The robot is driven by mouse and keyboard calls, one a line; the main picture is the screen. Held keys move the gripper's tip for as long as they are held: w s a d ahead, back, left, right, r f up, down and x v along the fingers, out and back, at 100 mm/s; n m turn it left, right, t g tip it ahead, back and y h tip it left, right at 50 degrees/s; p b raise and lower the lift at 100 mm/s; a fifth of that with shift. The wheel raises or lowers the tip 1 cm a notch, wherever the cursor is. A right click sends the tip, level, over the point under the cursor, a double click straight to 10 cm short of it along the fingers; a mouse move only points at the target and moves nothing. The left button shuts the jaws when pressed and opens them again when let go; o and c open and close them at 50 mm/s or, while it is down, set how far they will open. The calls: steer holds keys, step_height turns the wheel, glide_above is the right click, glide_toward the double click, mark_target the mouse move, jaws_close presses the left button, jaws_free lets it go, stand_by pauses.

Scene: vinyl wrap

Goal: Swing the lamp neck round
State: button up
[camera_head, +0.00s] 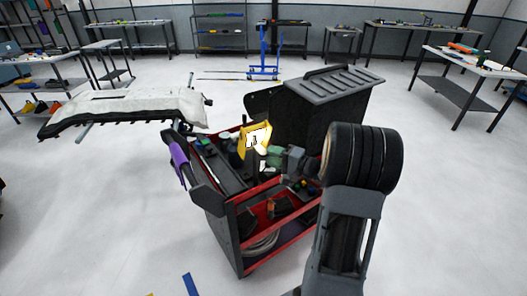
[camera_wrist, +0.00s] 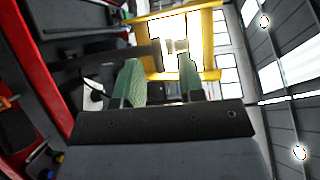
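The lamp (camera_head: 256,136) has a yellow frame and a glowing white face, and stands at the far side of the red and grey cart. In the wrist view its yellow frame (camera_wrist: 211,45) is ahead of my fingers, with the bright face inside. My gripper (camera_head: 271,153) is just right of and below the lamp in the head view. In the wrist view the two green fingers of my gripper (camera_wrist: 160,72) stand apart with nothing clearly held between them. A dark bar (camera_wrist: 100,53) runs by the left finger. I cannot tell whether it is the neck, or whether anything touches.
The red-edged cart (camera_head: 236,212) holds tools, bottles and a coiled hose. The floor around is mostly clear.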

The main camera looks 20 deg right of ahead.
mark_target(263, 152)
steer(key=shift+x, duration=1.95)
steer(key=shift+s, duration=0.1)
steer(key=shift+c, duration=0.4)
jaws_close()
